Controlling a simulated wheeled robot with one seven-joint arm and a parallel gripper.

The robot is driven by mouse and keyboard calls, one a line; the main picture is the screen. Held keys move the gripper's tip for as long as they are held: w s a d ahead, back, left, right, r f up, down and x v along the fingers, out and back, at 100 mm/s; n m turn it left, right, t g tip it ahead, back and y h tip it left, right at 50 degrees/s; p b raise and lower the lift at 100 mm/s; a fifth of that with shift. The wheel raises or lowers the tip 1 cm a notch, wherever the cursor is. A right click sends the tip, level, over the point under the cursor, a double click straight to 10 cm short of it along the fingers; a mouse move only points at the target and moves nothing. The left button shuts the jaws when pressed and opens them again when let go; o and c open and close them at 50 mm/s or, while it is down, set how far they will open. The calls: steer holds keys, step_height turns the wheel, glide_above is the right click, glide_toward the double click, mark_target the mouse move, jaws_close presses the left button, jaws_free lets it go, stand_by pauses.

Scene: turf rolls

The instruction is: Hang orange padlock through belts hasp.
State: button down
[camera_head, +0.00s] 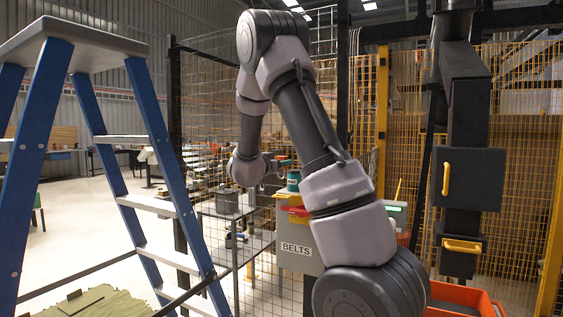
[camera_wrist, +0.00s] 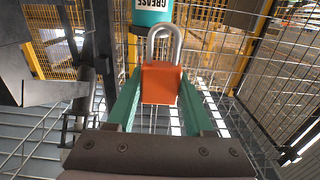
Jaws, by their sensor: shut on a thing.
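My gripper (camera_wrist: 160,84) is shut on the orange padlock (camera_wrist: 161,86), with a green finger on each side of its body. The padlock's silver shackle (camera_wrist: 164,36) points away from the palm and looks closed. In the head view my gripper (camera_head: 280,162) is small, at the end of the arm, above the grey box labelled BELTS (camera_head: 293,249). The padlock is too small there to make out well. My forearm covers the right part of the box, and I cannot make out the hasp in either view.
A teal grease can (camera_wrist: 151,10) stands just beyond the shackle; it also shows above the BELTS box (camera_head: 293,181). Wire mesh surrounds the area. A blue stepladder (camera_head: 150,150) stands left. A black cabinet with yellow handles (camera_head: 468,180) and an orange bin (camera_head: 460,297) are right.

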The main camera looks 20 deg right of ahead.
mark_target(281, 178)
steer(key=shift+f, duration=2.55)
steer(key=shift+f, duration=0.1)
steer(key=shift+f, duration=0.35)
steer(key=shift+f, duration=2.1)
steer(key=shift+c, duration=1)
jaws_free()
steer(key=shift+a, duration=0.1)
steer(key=v, duration=1)
steer(key=shift+s+a, duration=0.2)
steer(key=shift+s, duration=0.1)
